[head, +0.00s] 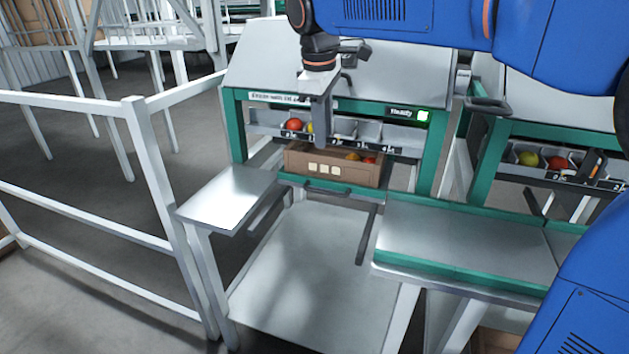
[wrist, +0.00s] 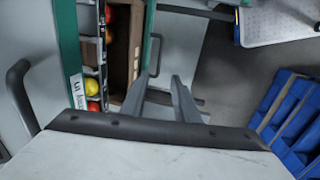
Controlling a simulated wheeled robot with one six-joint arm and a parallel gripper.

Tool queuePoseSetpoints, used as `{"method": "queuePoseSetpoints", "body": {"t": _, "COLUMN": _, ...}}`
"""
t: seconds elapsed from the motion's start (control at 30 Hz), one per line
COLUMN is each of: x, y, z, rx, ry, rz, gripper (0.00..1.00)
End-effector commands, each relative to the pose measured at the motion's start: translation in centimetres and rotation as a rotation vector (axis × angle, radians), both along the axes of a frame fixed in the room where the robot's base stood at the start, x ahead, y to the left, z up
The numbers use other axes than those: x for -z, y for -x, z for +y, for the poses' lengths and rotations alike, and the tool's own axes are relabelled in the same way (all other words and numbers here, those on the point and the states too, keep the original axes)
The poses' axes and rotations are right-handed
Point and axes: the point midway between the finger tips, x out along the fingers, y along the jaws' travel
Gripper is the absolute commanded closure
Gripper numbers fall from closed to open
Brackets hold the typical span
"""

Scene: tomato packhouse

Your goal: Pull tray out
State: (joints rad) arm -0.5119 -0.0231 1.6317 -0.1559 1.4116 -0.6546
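The tray has a green front edge (head: 290,180) with a dark handle (head: 327,190), under the green-framed station. A brown crate (head: 305,170) with pale labels and red and orange tomatoes sits on it. My gripper (head: 322,140) hangs above and in front of the crate in the head view. In the wrist view its two grey fingers (wrist: 160,85) are apart with nothing between them. The wrist view also shows the crate (wrist: 123,60), the green edge (wrist: 148,30) and the dark handle (wrist: 156,55) just beyond the fingertips. The gripper appears apart from the handle.
Sorting bins (head: 345,128) with tomatoes line the station above the crate; its screen (head: 408,113) reads "Ready". Metal side tables stand left (head: 228,198) and right (head: 465,240). A white railing (head: 150,170) is at left. Space in front of the tray is open above a low shelf (head: 290,285).

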Motion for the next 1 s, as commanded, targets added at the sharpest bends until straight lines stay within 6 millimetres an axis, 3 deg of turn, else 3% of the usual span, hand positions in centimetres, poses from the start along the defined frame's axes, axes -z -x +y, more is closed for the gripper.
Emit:
{"method": "queuePoseSetpoints", "body": {"t": 0.17, "x": 1.5, "y": -0.3, "z": -0.1, "rx": 0.000, "ry": 0.002, "rz": 0.003, "gripper": 0.72}}
{"method": "queuePoseSetpoints", "body": {"t": 1.0, "x": 15.3, "y": -2.8, "z": -1.2, "rx": 0.001, "ry": 0.001, "rz": 0.003, "gripper": 0.72}}
